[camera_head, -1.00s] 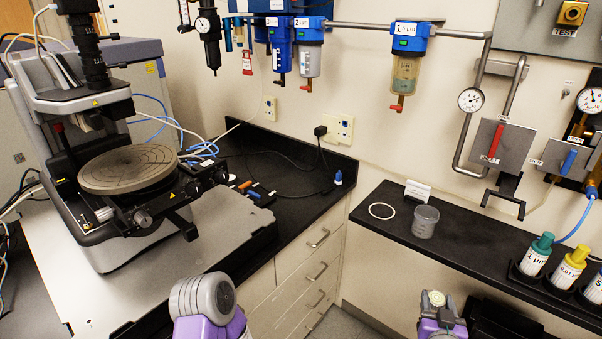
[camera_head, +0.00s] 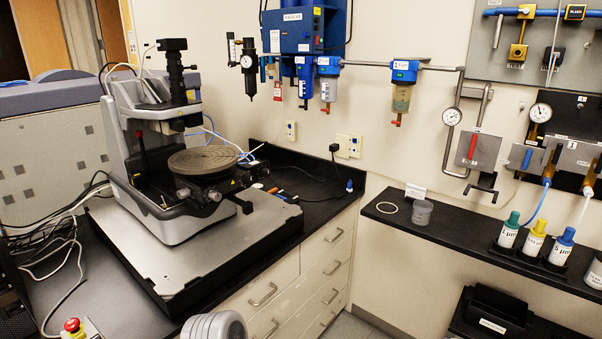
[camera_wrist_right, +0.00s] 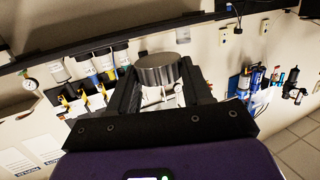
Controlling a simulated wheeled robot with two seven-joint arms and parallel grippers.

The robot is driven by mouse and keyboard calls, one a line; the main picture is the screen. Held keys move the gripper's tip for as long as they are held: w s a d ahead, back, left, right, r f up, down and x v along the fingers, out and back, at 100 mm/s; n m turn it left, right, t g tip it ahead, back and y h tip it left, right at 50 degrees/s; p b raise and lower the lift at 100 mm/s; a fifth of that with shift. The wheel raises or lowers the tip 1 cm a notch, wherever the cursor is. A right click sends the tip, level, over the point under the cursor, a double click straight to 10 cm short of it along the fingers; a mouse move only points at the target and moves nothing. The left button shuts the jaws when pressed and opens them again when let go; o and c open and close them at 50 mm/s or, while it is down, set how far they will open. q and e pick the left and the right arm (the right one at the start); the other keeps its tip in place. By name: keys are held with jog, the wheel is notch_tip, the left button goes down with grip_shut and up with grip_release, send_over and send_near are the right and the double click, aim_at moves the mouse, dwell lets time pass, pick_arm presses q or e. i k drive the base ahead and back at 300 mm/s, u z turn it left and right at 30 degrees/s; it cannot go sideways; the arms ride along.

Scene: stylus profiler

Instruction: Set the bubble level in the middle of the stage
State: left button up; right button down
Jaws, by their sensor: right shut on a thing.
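The stage (camera_head: 203,159) is a round grey disc with ring markings on the profiler (camera_head: 150,180), left of centre in the head view. Its visible top is bare. In the right wrist view my right gripper (camera_wrist_right: 160,88) is shut on a round grey metal piece, which I take to be the bubble level (camera_wrist_right: 157,68). Its vial is not visible from this side. My right gripper is outside the head view, away from the stage. My left gripper is not in view; only a grey, rounded part of my arm shows at the bottom edge.
The profiler's column and head (camera_head: 177,85) rise behind the stage's left side. A grey base plate (camera_head: 180,265) lies under the profiler. A beaker (camera_head: 422,212) and a white ring (camera_head: 386,208) are on the right shelf. Bottles (camera_head: 535,238) stand further right. A red emergency button (camera_head: 72,325) is at lower left.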

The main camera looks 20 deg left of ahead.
aim_at(202, 156)
jog(key=z, duration=1.5)
jog(key=i, duration=1.25)
jog(key=u, duration=3.25)
jog(key=i, duration=0.45)
jog(key=u, duration=0.05)
